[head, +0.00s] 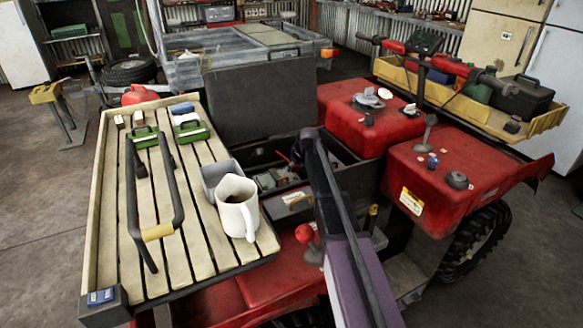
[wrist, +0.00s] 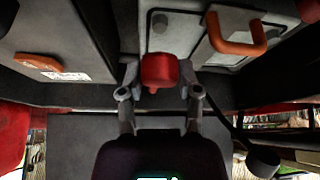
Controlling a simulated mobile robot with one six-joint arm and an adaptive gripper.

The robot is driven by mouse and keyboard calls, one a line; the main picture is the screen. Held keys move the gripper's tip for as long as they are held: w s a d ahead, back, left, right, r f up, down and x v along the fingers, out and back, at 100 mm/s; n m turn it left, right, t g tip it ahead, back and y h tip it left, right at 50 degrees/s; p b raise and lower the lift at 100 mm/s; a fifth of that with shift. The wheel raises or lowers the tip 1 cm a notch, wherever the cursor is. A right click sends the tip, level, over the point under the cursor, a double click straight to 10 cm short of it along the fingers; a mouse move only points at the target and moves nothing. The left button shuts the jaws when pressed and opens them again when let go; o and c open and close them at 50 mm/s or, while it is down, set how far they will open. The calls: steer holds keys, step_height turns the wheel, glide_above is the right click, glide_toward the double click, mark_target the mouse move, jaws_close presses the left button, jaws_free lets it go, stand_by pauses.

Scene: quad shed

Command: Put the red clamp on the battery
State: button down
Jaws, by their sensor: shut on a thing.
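My gripper (wrist: 158,84) is shut on the red clamp (wrist: 158,70), which sits between its two fingertips in the wrist view. A pale grey box top with a round post (wrist: 188,45), seemingly the battery, lies just beyond the clamp in that view. I cannot tell whether the clamp touches it. In the head view, the open dark compartment (head: 349,180) holds grey parts (head: 270,180), partly hidden by its walls and my arm. A bit of red shows near my arm's far end there, but the gripper's fingers cannot be made out.
The compartment's raised black lid (head: 262,98) stands behind it. A slatted rack (head: 178,208) to the left carries a white mug (head: 238,208), a grey tub (head: 215,176) and green-based clamps or brushes (head: 190,131). Red bodywork (head: 440,172) lies right. Orange handles (wrist: 238,36) show in the wrist view.

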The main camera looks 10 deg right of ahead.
steer(key=shift+s+f+b, duration=0.15)
steer(key=shift+f+b, duration=0.15)
steer(key=shift+f, duration=0.2)
steer(key=shift+c, duration=1.7)
jaws_free()
steer(key=shift+s, duration=0.1)
steer(key=shift+o, duration=0.2)
steer(key=shift+r, duration=0.1)
